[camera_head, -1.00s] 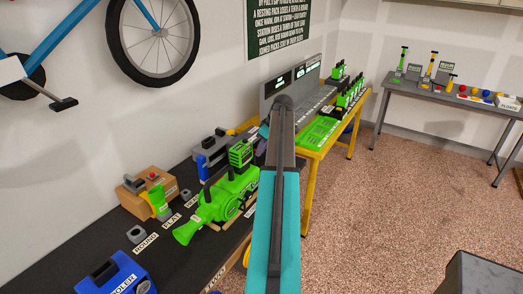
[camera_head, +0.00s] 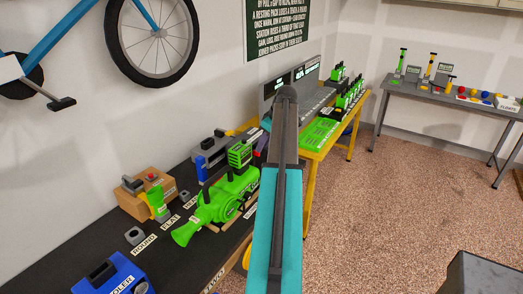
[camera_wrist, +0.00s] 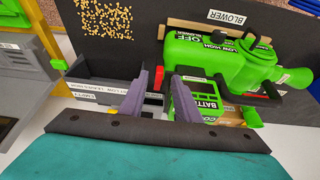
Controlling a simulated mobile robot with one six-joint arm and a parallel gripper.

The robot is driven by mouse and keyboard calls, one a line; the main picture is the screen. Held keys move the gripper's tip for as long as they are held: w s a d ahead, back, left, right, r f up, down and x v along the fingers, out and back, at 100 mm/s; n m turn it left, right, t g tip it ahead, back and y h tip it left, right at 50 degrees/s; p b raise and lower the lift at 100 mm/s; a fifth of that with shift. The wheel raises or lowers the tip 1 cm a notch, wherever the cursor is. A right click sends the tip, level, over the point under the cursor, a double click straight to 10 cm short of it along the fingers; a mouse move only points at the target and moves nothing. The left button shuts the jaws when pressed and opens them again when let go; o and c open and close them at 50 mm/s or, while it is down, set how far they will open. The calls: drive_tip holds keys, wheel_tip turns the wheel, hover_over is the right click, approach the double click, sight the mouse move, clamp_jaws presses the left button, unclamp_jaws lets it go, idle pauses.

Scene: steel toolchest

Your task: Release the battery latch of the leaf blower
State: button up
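The green leaf blower (camera_head: 225,197) lies on the dark bench in the head view, its nozzle toward the lower left. In the wrist view the blower (camera_wrist: 222,62) is at the upper right, with the green battery (camera_wrist: 205,103) at its near end. A small red part (camera_wrist: 158,77), probably the latch, shows beside the battery. My gripper (camera_wrist: 154,74) shows two grey-purple fingers, apart, with the red part at the gap near the right fingertip. I cannot tell whether they touch.
A dark tray (camera_wrist: 100,90) with labels lies left of the fingers in the wrist view. The blue cooler (camera_head: 110,275) and a cardboard box (camera_head: 150,195) stand on the bench. A yellow-legged table (camera_head: 312,155) with green chargers stands beyond.

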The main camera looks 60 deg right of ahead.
drive_tip(key=b+v, duration=0.2)
drive_tip(key=v, duration=0.8)
drive_tip(key=shift+s+f, duration=0.1)
drive_tip(key=shift+s, duration=0.1)
idle(0.5)
